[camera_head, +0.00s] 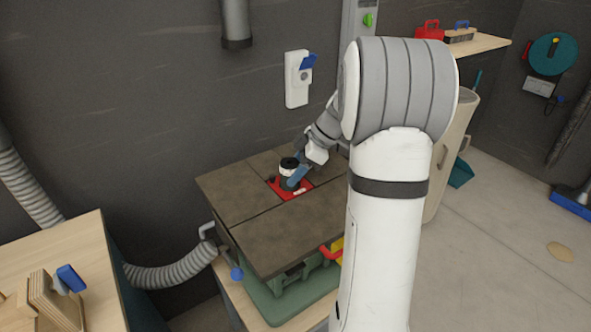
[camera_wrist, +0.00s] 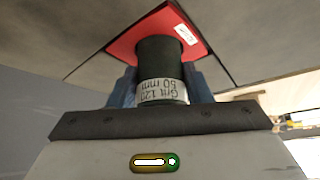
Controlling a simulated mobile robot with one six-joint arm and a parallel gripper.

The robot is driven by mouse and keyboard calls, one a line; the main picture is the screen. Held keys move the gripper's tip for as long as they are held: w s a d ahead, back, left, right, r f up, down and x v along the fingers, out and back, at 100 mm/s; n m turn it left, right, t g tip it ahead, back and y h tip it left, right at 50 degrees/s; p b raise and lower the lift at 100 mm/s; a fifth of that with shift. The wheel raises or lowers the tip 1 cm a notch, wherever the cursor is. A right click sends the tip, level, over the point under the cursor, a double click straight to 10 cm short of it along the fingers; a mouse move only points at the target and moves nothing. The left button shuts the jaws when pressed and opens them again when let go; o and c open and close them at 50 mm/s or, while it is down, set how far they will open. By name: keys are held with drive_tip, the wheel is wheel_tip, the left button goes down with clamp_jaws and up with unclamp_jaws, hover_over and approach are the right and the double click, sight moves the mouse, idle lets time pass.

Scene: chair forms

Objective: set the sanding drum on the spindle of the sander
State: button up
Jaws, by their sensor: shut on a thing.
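The sanding drum (camera_wrist: 161,73) is a dark cylinder with a pale band that carries print, partly readable as 50 mm. My gripper (camera_head: 294,178) is shut on it, with one blue finger on each side in the wrist view (camera_wrist: 160,92). In the head view the drum (camera_head: 289,163) stands roughly upright over the red insert (camera_head: 288,191) of the sander's dark table (camera_head: 275,242). The spindle is hidden, and I cannot tell whether the drum is around it or above it. The red insert also shows behind the drum in the wrist view (camera_wrist: 122,46).
A grey hose (camera_head: 175,272) runs to the sander's left side. A wooden bench (camera_head: 60,245) with wooden pieces stands at the lower left. A white wall box (camera_head: 297,80) hangs behind the sander. Concrete floor (camera_head: 500,240) is open at right.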

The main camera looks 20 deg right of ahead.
drive_tip(key=shift+f+b, duration=0.5)
drive_tip(key=shift+f, duration=0.05)
drive_tip(key=o, duration=1.1)
drive_tip(key=shift+o, duration=0.2)
drive_tip(key=v, duration=0.7)
drive_tip(key=shift+d+r, duration=0.2)
drive_tip(key=shift+r, duration=0.15)
drive_tip(key=s+a+f+m+h+p, duration=0.1)
drive_tip(key=s+a+m+h, duration=0.2)
drive_tip(key=s+a+m, duration=0.3)
drive_tip(key=s+a+f+m+h+p, duration=0.1)
drive_tip(key=s+a+m+h, duration=0.2)
drive_tip(key=s+a+m, duration=0.4)
drive_tip(key=s+a, duration=0.3)
drive_tip(key=s, duration=0.5)
drive_tip(key=shift+s+f, duration=0.35)
drive_tip(key=shift+f, duration=0.05)
